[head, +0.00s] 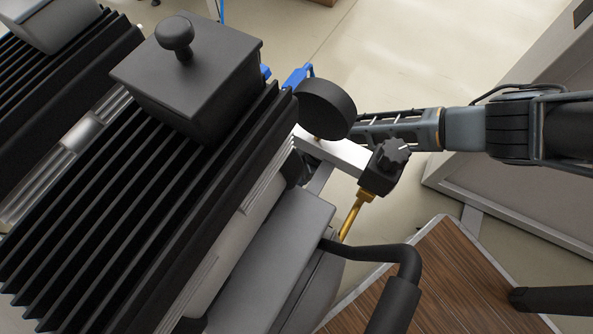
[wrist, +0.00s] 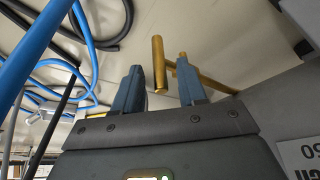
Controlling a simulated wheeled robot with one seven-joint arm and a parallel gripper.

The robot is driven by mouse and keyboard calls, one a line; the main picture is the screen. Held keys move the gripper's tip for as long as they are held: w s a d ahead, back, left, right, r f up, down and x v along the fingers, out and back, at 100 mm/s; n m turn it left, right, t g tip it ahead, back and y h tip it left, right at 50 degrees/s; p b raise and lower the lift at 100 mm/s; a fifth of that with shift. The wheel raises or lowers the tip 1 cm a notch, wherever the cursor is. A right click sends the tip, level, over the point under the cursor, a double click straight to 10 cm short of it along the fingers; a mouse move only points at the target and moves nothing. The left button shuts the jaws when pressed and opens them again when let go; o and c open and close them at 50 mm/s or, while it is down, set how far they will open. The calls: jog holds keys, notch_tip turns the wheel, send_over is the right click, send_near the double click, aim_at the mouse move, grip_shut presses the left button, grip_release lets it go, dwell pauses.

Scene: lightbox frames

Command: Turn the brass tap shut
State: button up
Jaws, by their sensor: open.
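In the wrist view, my gripper (wrist: 160,66) shows two blue-grey fingers standing apart, with nothing clamped between them. Part of the brass tap, an upright brass bar (wrist: 158,62), shows in the gap between the fingers. A second brass length (wrist: 210,80) runs off to the right behind the right finger. I cannot tell whether either finger touches the brass. In the head view, my arm comes in from the right, and its end is hidden behind a round black disc (head: 326,108). The brass bar seen between the fingers cannot be made out there.
A black ribbed machine (head: 110,220) fills the left of the head view. A black knob (head: 392,152) on a brass stem (head: 354,215) stands below my arm. A bent black handle (head: 405,262) is in front. Blue hoses (wrist: 40,50) loop at left in the wrist view.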

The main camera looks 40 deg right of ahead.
jog(key=shift+x, duration=0.75)
jog(key=shift+c, duration=0.5)
grip_shut()
